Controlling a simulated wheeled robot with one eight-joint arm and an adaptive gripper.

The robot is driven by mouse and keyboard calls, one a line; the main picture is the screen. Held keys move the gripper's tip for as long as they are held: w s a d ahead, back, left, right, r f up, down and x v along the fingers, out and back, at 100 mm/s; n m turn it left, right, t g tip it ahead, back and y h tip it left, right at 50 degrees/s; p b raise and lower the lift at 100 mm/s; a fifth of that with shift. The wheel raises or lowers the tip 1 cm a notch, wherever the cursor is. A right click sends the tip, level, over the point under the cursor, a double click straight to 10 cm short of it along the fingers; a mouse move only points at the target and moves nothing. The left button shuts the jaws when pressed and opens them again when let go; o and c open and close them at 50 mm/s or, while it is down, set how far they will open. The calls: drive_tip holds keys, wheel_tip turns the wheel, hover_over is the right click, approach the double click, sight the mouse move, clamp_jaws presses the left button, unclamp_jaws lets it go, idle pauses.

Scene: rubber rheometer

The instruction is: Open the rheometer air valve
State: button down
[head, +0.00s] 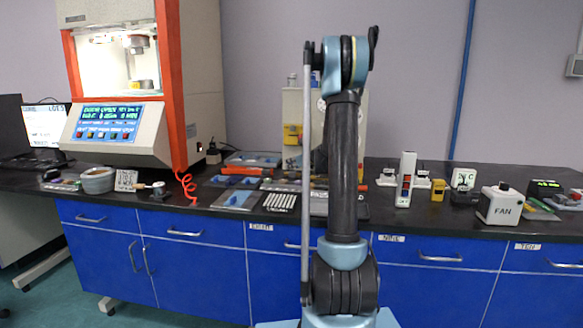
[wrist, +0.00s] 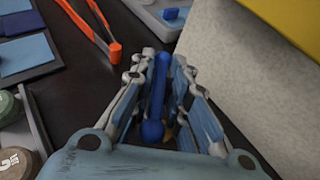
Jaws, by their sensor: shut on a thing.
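In the wrist view my gripper (wrist: 160,72) is shut on a slim blue lever (wrist: 156,95) with rounded ends, which lies lengthwise between the fingers. It looks like the air valve's handle, but the valve body under it is hidden by my fingers and palm. The rheometer (head: 118,129), a white machine with orange edges and a lit blue panel, stands at the left of the bench in the head view. In that view my arm's upright links hide my gripper and the lever.
A pale box-shaped unit (wrist: 232,75) stands close to my fingers on the right in the wrist view. Orange-handled pliers (wrist: 100,35) and a grey tray (wrist: 38,115) lie to the left.

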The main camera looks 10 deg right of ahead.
drive_tip(key=shift+y, duration=0.3)
drive_tip(key=shift+n+g+y, duration=0.6)
drive_tip(key=shift+n+y, duration=0.2)
drive_tip(key=shift+n, duration=0.2)
drive_tip(key=shift+a+n+g+y, duration=0.15)
drive_tip(key=shift+n+g+y, duration=1.25)
drive_tip(key=shift+n+g, duration=0.3)
drive_tip(key=shift+s, duration=0.1)
drive_tip(key=c, duration=1.7)
unclamp_jaws()
